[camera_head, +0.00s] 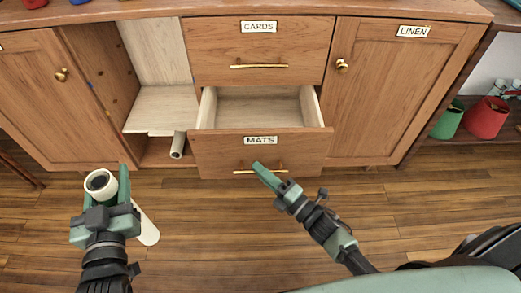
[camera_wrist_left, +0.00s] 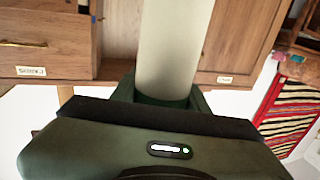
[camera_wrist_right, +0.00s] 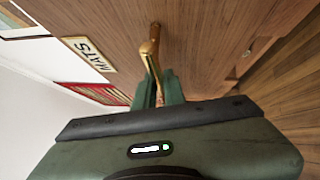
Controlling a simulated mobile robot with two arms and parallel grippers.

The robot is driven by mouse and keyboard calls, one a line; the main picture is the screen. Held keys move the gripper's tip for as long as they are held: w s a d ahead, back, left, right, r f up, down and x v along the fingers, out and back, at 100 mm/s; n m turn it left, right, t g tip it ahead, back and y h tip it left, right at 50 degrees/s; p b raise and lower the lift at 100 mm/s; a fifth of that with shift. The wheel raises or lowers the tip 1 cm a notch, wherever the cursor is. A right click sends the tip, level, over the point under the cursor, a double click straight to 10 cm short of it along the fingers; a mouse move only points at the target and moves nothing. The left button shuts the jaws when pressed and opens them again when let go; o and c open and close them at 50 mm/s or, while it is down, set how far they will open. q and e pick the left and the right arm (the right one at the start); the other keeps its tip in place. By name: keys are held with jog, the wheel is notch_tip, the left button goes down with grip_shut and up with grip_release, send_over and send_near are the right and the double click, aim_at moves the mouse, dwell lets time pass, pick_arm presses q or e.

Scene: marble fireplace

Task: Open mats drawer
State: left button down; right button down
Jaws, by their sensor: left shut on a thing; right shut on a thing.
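The mats drawer (camera_head: 258,160) is pulled out from the cabinet, and its empty inside shows from above in the head view. Its label (camera_wrist_right: 89,54) shows in the right wrist view. My right gripper (camera_head: 262,172) is shut on the drawer's brass handle (camera_wrist_right: 150,58), at the front of the drawer. My left gripper (camera_head: 104,190) is shut on a pale rolled tube (camera_head: 146,222), left of the drawer and in front of the cabinet. The tube also fills the middle of the left wrist view (camera_wrist_left: 174,45).
The cards drawer (camera_head: 259,50) above is closed. The linen door (camera_head: 400,95) on the right is closed. An open compartment (camera_head: 160,90) left of the drawers holds another roll (camera_head: 178,145). Wooden floor in front is clear.

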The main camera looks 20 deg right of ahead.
jog(key=s+a+p, duration=0.1)
jog(key=s, duration=0.5)
jog(key=shift+s+a, duration=0.2)
jog(key=shift+a, duration=0.2)
jog(key=c, duration=1.5)
grip_release()
jog(key=p+v, duration=0.2)
jog(key=v, duration=1)
